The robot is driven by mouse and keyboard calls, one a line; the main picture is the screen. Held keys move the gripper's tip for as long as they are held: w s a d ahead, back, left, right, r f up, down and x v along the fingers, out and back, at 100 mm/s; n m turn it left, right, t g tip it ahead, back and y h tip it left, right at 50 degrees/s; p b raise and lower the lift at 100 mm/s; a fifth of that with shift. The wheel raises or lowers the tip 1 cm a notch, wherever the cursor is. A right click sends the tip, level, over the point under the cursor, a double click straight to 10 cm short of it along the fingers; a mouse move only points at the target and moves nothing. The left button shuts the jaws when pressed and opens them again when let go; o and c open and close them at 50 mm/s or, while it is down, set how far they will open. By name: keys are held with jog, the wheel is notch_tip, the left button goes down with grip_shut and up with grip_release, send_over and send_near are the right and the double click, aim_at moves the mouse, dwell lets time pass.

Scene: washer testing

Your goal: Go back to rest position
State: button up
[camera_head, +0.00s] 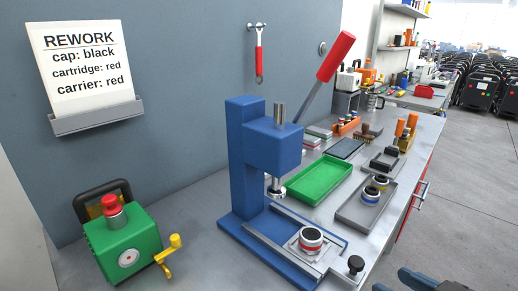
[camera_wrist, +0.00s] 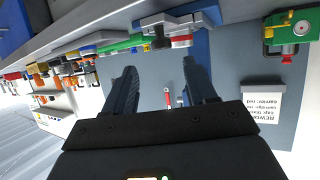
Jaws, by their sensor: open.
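My gripper (camera_wrist: 160,78) is open and empty in the wrist view, its two dark fingers spread apart with the wall and a hanging red tool between them in the picture. The wrist view is upside down, with the bench along its top. In the head view only dark parts of my gripper (camera_head: 392,280) show at the bottom edge, right of the bench front. The blue press (camera_head: 245,160) stands on the bench with its red-handled lever raised. A red, white and black round part (camera_head: 311,240) sits in the fixture at its base. My gripper touches nothing that I can see.
A green pump-like device (camera_head: 125,245) stands at left under the REWORK sign (camera_head: 80,65). A green tray (camera_head: 320,180) and a grey tray (camera_head: 352,213) holding round parts lie right of the press. Open floor (camera_head: 470,200) lies right of the bench.

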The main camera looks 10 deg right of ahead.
jog(key=s+a+f+m+h, duration=0.1)
jog(key=s+f+h, duration=0.15)
jog(key=s, duration=0.35)
jog(key=s+a+f+m+h, duration=0.1)
jog(key=s+f+m, duration=0.1)
jog(key=s+f, duration=0.3)
jog(key=s+a+r+t, duration=0.1)
jog(key=s+a+r, duration=0.1)
jog(key=s, duration=0.5)
jog(key=s+a+r, duration=0.3)
jog(key=s+r, duration=0.1)
jog(key=s, duration=0.3)
jog(key=shift+s+t, duration=0.35)
jog(key=shift+t, duration=0.05)
